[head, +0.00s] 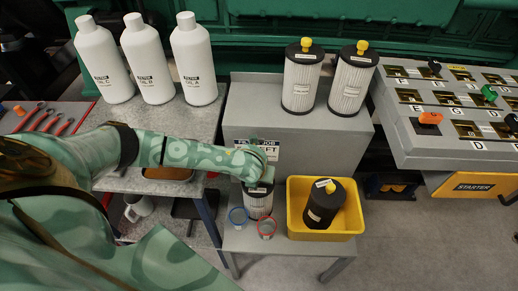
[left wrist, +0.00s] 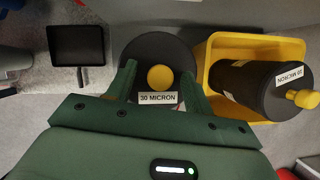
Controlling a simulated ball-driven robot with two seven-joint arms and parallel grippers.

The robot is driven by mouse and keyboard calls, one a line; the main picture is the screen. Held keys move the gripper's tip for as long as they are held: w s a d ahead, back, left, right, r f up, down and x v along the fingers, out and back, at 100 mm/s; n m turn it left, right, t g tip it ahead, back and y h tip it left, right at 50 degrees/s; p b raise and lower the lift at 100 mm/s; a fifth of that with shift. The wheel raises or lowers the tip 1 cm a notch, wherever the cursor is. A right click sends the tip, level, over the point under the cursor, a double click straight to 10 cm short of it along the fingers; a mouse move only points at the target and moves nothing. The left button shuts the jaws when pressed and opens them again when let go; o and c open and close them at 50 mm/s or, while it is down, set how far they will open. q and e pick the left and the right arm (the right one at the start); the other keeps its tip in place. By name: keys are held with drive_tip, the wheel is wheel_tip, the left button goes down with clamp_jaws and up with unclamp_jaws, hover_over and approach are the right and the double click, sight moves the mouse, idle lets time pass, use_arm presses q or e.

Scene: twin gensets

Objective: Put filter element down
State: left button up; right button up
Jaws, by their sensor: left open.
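A white filter element (head: 257,205) stands upright on the low grey stand (head: 290,250), left of the yellow bin (head: 295,236). In the left wrist view its black cap (left wrist: 135,52) has a yellow knob and a label reading 30 MICRON. My left gripper (head: 259,180) is over the top of this element. In the left wrist view its open fingers (left wrist: 158,80) are on either side of the cap. Whether they touch it I cannot tell. My right gripper is not in view.
A dark filter (head: 322,205) leans in the yellow bin. Two white filters (head: 301,80) stand on the upper grey ledge. White bottles (head: 148,65) stand at the back left.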

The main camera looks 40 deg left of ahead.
use_arm(q)
drive_tip(key=shift+r, duration=0.2)
clamp_jaws()
